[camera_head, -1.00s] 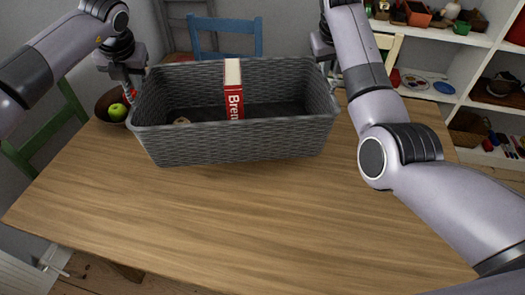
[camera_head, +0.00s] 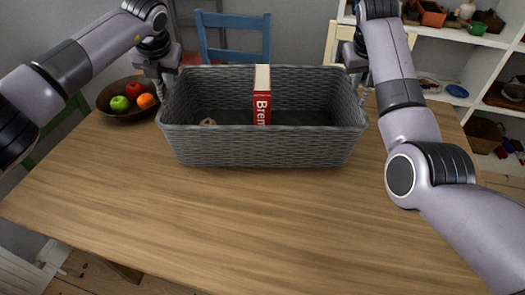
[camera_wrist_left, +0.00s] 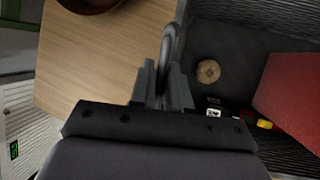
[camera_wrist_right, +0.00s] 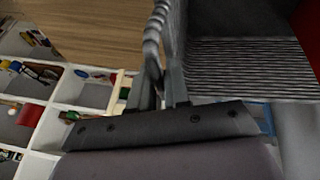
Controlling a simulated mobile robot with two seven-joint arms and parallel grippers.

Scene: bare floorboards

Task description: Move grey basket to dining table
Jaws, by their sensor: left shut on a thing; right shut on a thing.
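The grey woven basket (camera_head: 262,148) is upright over the wooden dining table (camera_head: 230,215), near its far side. I cannot tell whether its base touches the tabletop. A red and white box (camera_head: 262,100) stands inside it, with a small round tan item (camera_head: 208,122) to its left. My left gripper (camera_head: 160,88) is shut on the basket's left end, on a handle seen in the left wrist view (camera_wrist_left: 168,50). My right gripper (camera_head: 360,85) is shut on the right end, on a twisted handle seen in the right wrist view (camera_wrist_right: 154,40).
A fruit bowl (camera_head: 122,113) with apples and an orange stands just left of the basket. A blue chair (camera_head: 232,38) is behind the table, and white shelves (camera_head: 480,40) stand at the right. The table's front half is clear.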

